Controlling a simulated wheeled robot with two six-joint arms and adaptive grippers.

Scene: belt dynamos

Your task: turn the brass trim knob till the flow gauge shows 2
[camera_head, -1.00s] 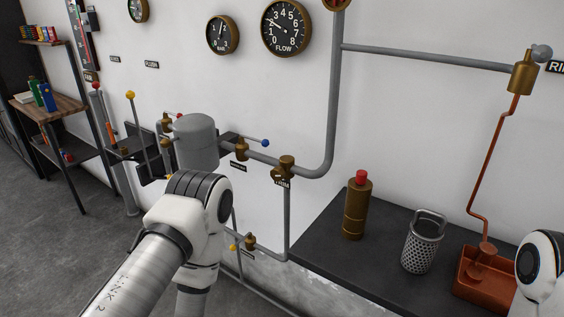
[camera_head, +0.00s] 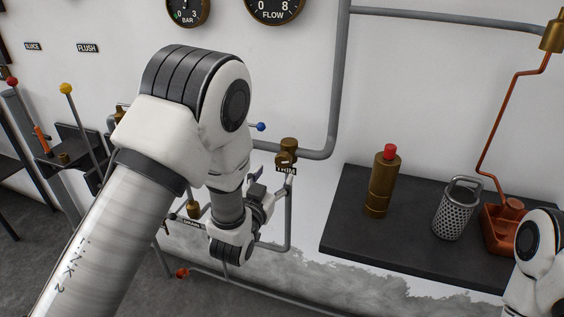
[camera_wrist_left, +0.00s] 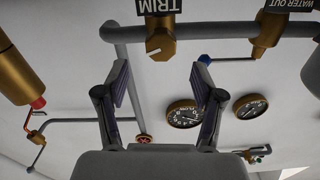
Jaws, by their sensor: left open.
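The brass trim knob (camera_head: 287,157) sits on the grey pipe above the TRIM label in the head view. In the left wrist view, which looks upside down, the knob (camera_wrist_left: 160,44) has a pale mark on its face. My left gripper (camera_head: 273,181) is open just below the knob, empty. In the wrist view its two fingers (camera_wrist_left: 160,73) stand apart, with the knob beyond their tips, not between them. The flow gauge (camera_head: 274,8) is cut off at the top of the head view.
A blue-tipped lever (camera_head: 260,127) stands left of the knob, partly behind my left arm. A black shelf (camera_head: 345,235) on the right carries a brass bottle (camera_head: 381,185), a perforated metal basket (camera_head: 457,212) and a copper tray (camera_head: 497,238). The bar gauge (camera_head: 187,10) hangs above.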

